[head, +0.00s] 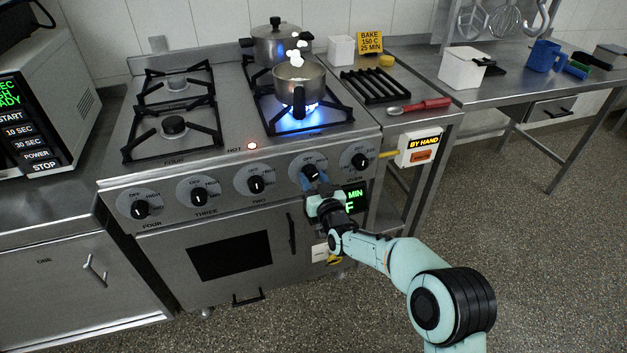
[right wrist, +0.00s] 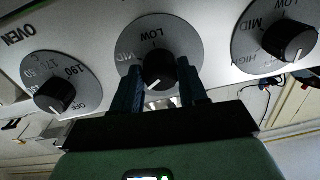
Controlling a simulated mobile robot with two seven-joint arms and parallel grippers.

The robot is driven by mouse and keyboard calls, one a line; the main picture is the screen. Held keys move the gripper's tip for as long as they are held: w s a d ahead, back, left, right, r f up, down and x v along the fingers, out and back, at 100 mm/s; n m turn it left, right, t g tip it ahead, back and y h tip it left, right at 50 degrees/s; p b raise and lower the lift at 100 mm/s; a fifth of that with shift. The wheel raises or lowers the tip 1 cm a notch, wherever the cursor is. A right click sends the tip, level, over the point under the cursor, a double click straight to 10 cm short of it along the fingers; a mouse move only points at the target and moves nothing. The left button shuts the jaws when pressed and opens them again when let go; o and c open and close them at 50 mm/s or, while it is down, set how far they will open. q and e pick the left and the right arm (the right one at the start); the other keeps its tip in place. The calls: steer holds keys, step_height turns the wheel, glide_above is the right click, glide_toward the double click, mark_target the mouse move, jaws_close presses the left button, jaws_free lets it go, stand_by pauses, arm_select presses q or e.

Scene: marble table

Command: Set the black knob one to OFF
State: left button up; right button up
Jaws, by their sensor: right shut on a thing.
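The black knob one (head: 310,172) is the second from the right on the stove front. It sits on a round grey dial (head: 296,163). My right gripper (head: 317,186) reaches up to it from below, its blue fingers at the knob. In the right wrist view the same knob (right wrist: 160,72) stands between my two fingers, which are shut on it. Its white pointer mark points down and slightly left there. The words LOW and MID show on the dial (right wrist: 150,25); my fingers and palm hide its lower part. My left gripper is not in view.
A blue flame (head: 305,115) burns under a steaming pot (head: 299,84) on the front right burner. Knob two (head: 256,184) and the oven knob (head: 360,161) flank knob one closely. A BY HAND box (head: 417,147) is at the right.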

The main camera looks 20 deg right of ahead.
steer(key=shift+n, duration=1.3)
steer(key=n, duration=0.2)
steer(key=shift+n, duration=0.3)
steer(key=n, duration=0.3)
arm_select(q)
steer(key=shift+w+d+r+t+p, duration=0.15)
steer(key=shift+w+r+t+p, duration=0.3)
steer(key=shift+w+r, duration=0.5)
arm_select(e)
steer(key=shift+n, duration=1.8)
steer(key=shift+d, duration=0.1)
steer(key=o, duration=1.1)
steer(key=shift+c, duration=0.2)
